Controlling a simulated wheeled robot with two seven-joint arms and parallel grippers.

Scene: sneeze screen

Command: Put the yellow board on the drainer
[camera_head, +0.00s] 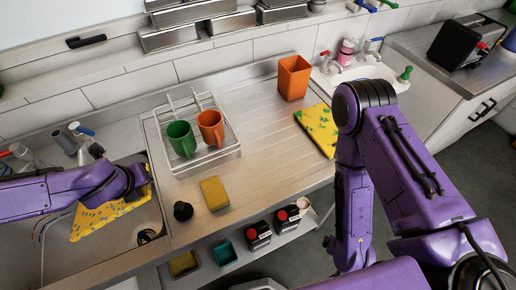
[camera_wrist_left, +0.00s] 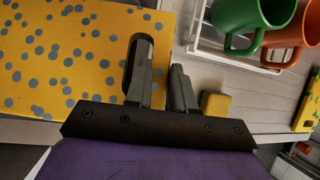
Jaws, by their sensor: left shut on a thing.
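A yellow board with blue-grey dots (camera_head: 100,218) is over the sink at the left, tilted; it also fills the left of the left wrist view (camera_wrist_left: 60,60). My left gripper (camera_wrist_left: 160,75) is shut on this board near its edge. In the head view my left wrist covers part of the board. The wire drainer (camera_head: 205,160) stands on the counter to the right of the sink and holds a green mug (camera_head: 181,140) and an orange mug (camera_head: 211,128). My right arm comes in from the right; its gripper does not show.
Another yellow board with a green pattern (camera_head: 316,122) lies on the right of the counter, partly behind my right arm. An orange container (camera_head: 294,78) stands at the back. A yellow sponge (camera_head: 214,193) and a dark round object (camera_head: 183,211) are in front of the drainer.

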